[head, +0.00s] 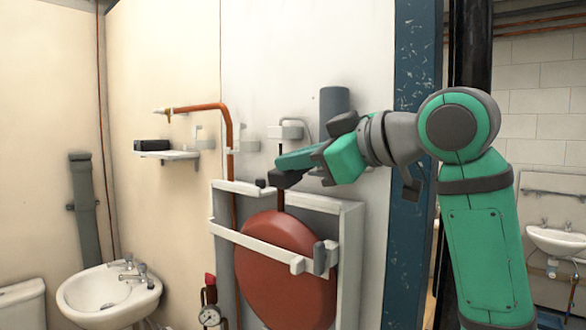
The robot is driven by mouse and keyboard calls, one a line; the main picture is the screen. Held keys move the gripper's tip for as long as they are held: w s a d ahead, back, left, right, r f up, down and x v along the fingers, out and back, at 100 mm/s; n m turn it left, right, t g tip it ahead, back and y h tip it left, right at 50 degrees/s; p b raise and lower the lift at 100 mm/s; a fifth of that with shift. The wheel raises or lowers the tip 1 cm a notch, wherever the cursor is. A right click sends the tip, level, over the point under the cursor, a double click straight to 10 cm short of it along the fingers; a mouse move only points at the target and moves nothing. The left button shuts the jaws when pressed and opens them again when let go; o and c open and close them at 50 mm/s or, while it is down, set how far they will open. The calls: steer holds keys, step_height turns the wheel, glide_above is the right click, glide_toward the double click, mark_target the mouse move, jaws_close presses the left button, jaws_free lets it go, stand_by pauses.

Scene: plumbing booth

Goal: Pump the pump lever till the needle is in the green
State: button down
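My gripper (273,181) is at the end of the green arm, just above the front of a white frame around a red round vessel (285,265). A thin dark upright rod (281,199) shows right below my fingers and may be the pump lever. My fingers hide part of it, so I cannot tell whether they are around it or only beside it. A round gauge (210,316) with a white face and a red fitting above it sits low, left of the vessel. Its needle and any green zone are too small to read.
The white frame's front bar (260,246) crosses the vessel, with a grey cylinder (320,258) at its right end. A copper pipe (229,135) runs down on the left. A small shelf (168,155) and a basin (108,295) are further left. A blue post (411,140) stands behind my arm.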

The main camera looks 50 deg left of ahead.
steer(key=r+v, duration=0.2)
steer(key=v, duration=0.8)
steer(key=shift+s+r, duration=0.2)
steer(key=shift+s, duration=0.4)
steer(key=shift+d, duration=0.1)
steer(key=w+a+r+m+g, duration=0.1)
steer(key=w+r+m+g, duration=0.1)
steer(key=w+r+m, duration=0.3)
step_height(320, 180, up, 3)
steer(key=shift+w+r+h, duration=0.25)
steer(key=shift+w+h, duration=0.05)
steer(key=shift+w, duration=0.3)
steer(key=shift+a, duration=0.15)
